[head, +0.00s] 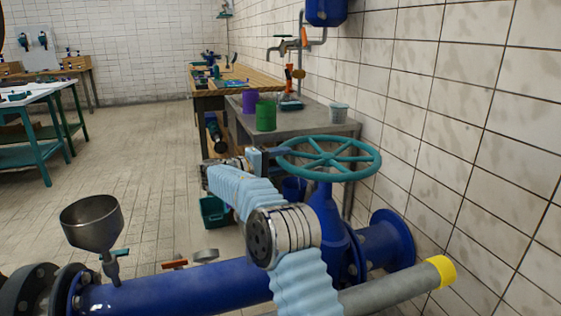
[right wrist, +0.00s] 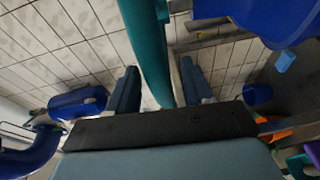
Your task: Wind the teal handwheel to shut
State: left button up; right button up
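The teal handwheel (head: 340,176) sits roughly level on top of the blue valve (head: 325,215), right of centre in the head view. My right gripper (head: 279,153) is at the left side of its rim. In the right wrist view, the teal rim (right wrist: 149,50) runs between the two fingers of my right gripper (right wrist: 158,84). The fingers are apart, with a visible gap on each side of the rim. Part of the wheel's left edge is hidden behind the gripper in the head view. My left gripper is not in view.
A blue pipe (head: 190,287) with a grey funnel (head: 92,222) runs across the front. A grey pipe with a yellow end (head: 441,271) juts out below the wheel. The tiled wall (head: 470,150) is close on the right. A grey table (head: 315,121) stands behind.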

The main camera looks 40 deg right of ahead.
jog(key=a+b, duration=0.1)
jog(key=a, duration=1.2)
jog(key=shift+w+a+r, duration=0.35)
jog(key=shift+w+a, duration=0.05)
jog(key=shift+c, duration=0.4)
